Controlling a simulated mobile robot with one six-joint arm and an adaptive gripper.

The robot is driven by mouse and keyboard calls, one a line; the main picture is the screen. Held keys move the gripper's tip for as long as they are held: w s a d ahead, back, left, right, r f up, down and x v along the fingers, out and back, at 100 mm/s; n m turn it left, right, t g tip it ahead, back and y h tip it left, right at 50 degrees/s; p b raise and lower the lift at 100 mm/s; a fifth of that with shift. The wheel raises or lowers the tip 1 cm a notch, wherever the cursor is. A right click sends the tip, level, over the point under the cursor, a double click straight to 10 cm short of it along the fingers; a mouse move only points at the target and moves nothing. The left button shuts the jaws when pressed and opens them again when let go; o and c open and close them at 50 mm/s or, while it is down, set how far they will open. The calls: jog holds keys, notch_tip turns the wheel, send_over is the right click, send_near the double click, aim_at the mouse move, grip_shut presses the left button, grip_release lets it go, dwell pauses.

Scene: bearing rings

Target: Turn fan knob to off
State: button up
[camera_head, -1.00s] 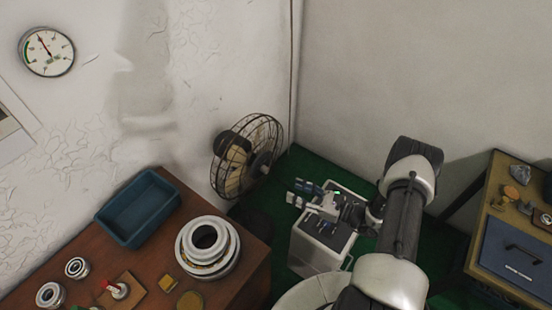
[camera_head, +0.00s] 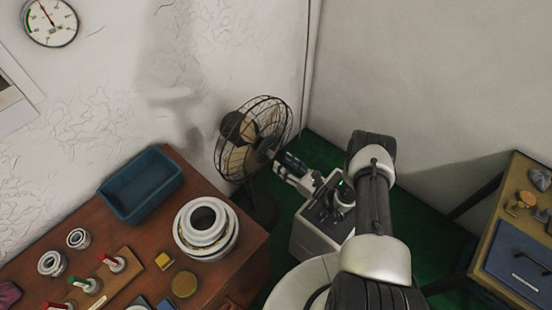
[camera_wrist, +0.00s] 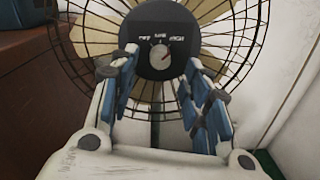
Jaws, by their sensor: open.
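The caged fan (camera_head: 254,138) stands in the corner beyond the wooden table. In the wrist view the fan's dark round hub (camera_wrist: 160,40) faces me and carries several white position labels. The fan knob (camera_wrist: 159,55) is a small pale dial below the labels; its exact pointer direction is too small to tell. My gripper (camera_wrist: 160,75) is open and empty, with its blue and grey fingers on either side below the knob, apart from it. In the head view my gripper (camera_head: 284,169) is close to the fan's lower right side.
The wooden table (camera_head: 140,262) holds a blue bin (camera_head: 141,184), a stack of bearing rings (camera_head: 206,228) and several small parts. A second bench (camera_head: 500,215) stands at the right. The fan's wire cage (camera_wrist: 75,50) surrounds the hub.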

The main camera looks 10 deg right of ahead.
aim_at(273, 156)
jog(key=x, duration=0.5)
jog(key=shift+b, duration=0.3)
grip_shut()
